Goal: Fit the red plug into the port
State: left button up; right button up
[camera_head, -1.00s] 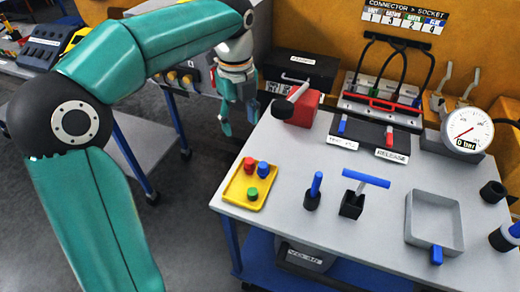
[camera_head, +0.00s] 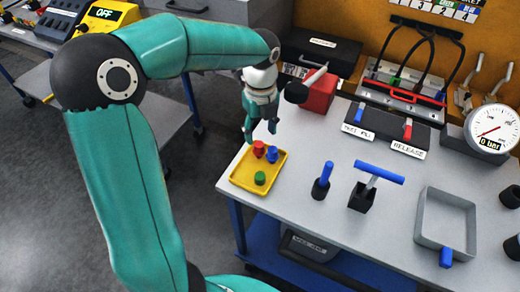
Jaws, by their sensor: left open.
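The red plug (camera_head: 258,149) stands in the yellow tray (camera_head: 237,180) at the table's left edge, with a blue plug (camera_head: 271,155) and a green plug (camera_head: 260,178). My left gripper (camera_head: 260,136) is open and empty, fingers pointing down, just above and behind the red plug. I cannot tell how high above it the fingertips are. A grey panel (camera_head: 384,92) with dark cables stands at the back of the table; I cannot make out which opening is the port. My right gripper is not in view.
A red block (camera_head: 318,93) with a dark lever stands close to the right of my left gripper. A blue-handled tool (camera_head: 380,172), a blue peg in a black holder (camera_head: 322,182) and a grey open box (camera_head: 447,215) stand to the right.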

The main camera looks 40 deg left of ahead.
aim_at(259, 144)
pick_arm(q)
jog(key=shift+a+f, duration=0.15)
jog(key=shift+f, duration=2.65)
jog(key=shift+s, duration=0.1)
jog(key=c, duration=0.9)
